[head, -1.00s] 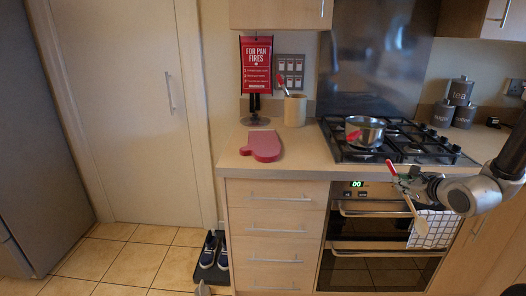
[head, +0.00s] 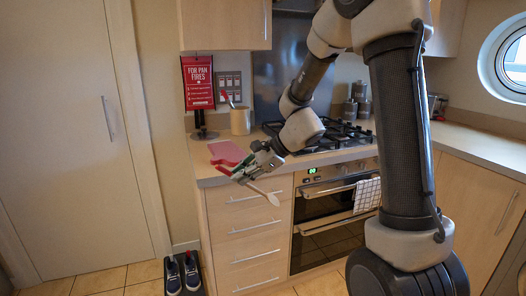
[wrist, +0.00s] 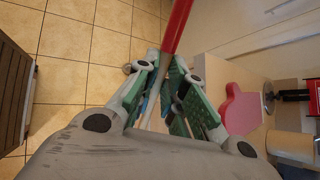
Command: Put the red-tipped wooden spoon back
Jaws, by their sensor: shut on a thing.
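The red-tipped wooden spoon (head: 262,192) is held in my gripper (head: 243,176), in front of the counter's left front edge. In the head view its red end points up and left and its pale wooden end slants down to the right. In the wrist view the red end (wrist: 177,25) sticks out past the fingers of my gripper (wrist: 165,85), which are shut on the pale shaft. A beige utensil pot (head: 240,121) stands on the counter behind, with another red-ended utensil (head: 228,99) in it. The pot also shows in the wrist view (wrist: 290,146).
A pink board (head: 225,152) lies on the counter between my gripper and the pot. The gas hob (head: 335,134) is to the right. Shoes (head: 182,275) sit on the floor below.

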